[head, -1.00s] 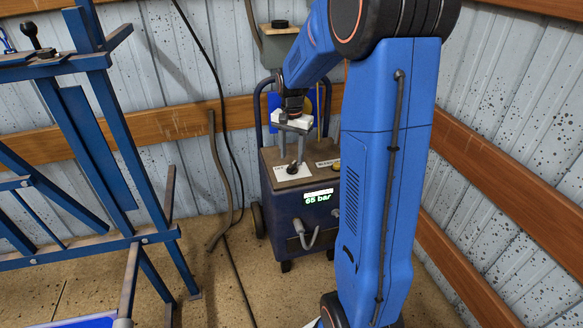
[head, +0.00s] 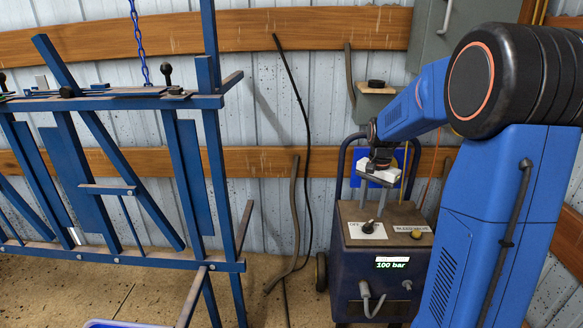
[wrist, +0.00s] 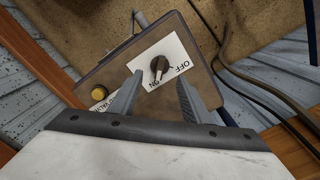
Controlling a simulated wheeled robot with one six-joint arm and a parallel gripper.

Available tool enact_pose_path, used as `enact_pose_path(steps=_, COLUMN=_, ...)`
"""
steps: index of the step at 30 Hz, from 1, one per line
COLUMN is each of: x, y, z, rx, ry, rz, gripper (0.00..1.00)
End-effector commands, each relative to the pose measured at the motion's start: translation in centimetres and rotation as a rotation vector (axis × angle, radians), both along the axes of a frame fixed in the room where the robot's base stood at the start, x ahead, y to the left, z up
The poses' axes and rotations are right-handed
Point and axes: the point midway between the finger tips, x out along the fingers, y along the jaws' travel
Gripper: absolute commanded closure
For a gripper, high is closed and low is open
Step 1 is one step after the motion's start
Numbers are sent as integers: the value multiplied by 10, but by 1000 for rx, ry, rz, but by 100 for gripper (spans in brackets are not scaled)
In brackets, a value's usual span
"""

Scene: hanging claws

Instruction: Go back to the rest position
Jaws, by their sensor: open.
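My gripper (head: 372,203) hangs with its fingers down above the top panel of a dark blue machine (head: 352,262). In the wrist view my gripper (wrist: 160,80) has its two grey fingers apart, with nothing between the tips. A black rotary knob (head: 367,225) on a white OFF/ON plate lies below the fingers. In the wrist view the knob (wrist: 160,66) shows between the fingertips, its handle toward the ON mark. The fingers appear clear of it. The machine's display (head: 392,264) reads 100 bar.
A yellow button (wrist: 99,93) sits beside the knob plate. A blue steel frame (head: 120,103) with levers fills the left. A wall hose (head: 296,200) hangs between frame and machine. A grey box (head: 372,105) is on the wall behind my arm. Floor left of the machine is open.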

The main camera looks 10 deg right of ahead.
Motion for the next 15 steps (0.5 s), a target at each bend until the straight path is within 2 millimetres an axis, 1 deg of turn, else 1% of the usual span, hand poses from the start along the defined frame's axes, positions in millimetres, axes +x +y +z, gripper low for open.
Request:
enact_pose_path(steps=4, x=-7, y=6, z=7, rx=-3, ry=-10, rz=24, gripper=56)
enact_pose_path(steps=7, x=-19, y=18, z=19, rx=-10, ry=-31, rz=72, gripper=56)
enact_pose_path(steps=15, x=-73, y=59, z=56, rx=-38, ry=-104, rz=258, gripper=56)
